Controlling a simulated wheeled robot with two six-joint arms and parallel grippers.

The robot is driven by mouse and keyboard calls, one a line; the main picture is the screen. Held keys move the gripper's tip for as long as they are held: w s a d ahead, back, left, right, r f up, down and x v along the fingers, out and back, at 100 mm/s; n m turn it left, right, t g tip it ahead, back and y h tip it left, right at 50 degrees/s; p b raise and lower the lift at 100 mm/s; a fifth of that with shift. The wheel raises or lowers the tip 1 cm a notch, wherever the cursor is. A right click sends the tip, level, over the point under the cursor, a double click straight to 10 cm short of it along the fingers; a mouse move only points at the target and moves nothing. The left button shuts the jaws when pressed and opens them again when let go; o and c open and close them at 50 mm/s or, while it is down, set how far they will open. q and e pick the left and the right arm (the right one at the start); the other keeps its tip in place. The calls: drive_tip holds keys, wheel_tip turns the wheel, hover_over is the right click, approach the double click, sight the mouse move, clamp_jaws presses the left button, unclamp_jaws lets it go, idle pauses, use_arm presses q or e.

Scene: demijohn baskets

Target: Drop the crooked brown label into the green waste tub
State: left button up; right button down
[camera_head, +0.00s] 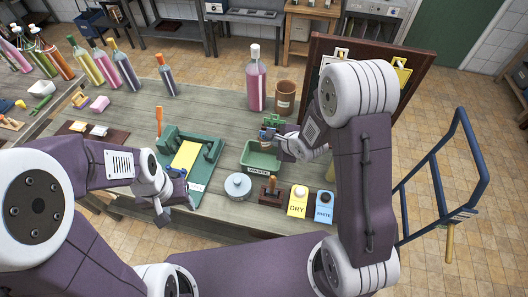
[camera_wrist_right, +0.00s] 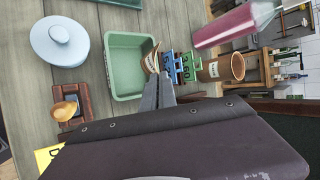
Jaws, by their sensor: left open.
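The brown label (camera_wrist_right: 151,60), curved and with a pale printed patch, is at the fingertips of my right gripper (camera_wrist_right: 160,80) in the right wrist view. The gripper looks shut on it. The label overlaps the rim of the green waste tub (camera_wrist_right: 129,48) in that view. In the head view, the tub (camera_head: 249,162) stands on the bench and my right gripper (camera_head: 279,144) is at its right upper side; the label is hard to make out there. My left gripper (camera_head: 174,199) is open and empty by the bench's front edge, near the green frame.
A green frame with a yellow sheet (camera_head: 186,157) lies left of the tub. A grey lidded pot (camera_head: 238,186), a stamp (camera_head: 271,191) and DRY (camera_head: 298,203) and WHITE cards (camera_head: 324,207) are in front. A brown pot (camera_head: 285,97) and pink bottle (camera_head: 256,80) stand behind.

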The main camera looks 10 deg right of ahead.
use_arm(q)
wheel_tip(320, 180, down, 7)
drive_tip(key=b, duration=0.6)
use_arm(e)
wheel_tip(320, 180, down, 6)
drive_tip(key=shift+f, duration=0.25)
use_arm(q)
drive_tip(key=shift+s, duration=0.1)
use_arm(e)
drive_tip(key=c, duration=1.6)
unclamp_jaws()
drive_tip(key=shift+s, duration=0.1)
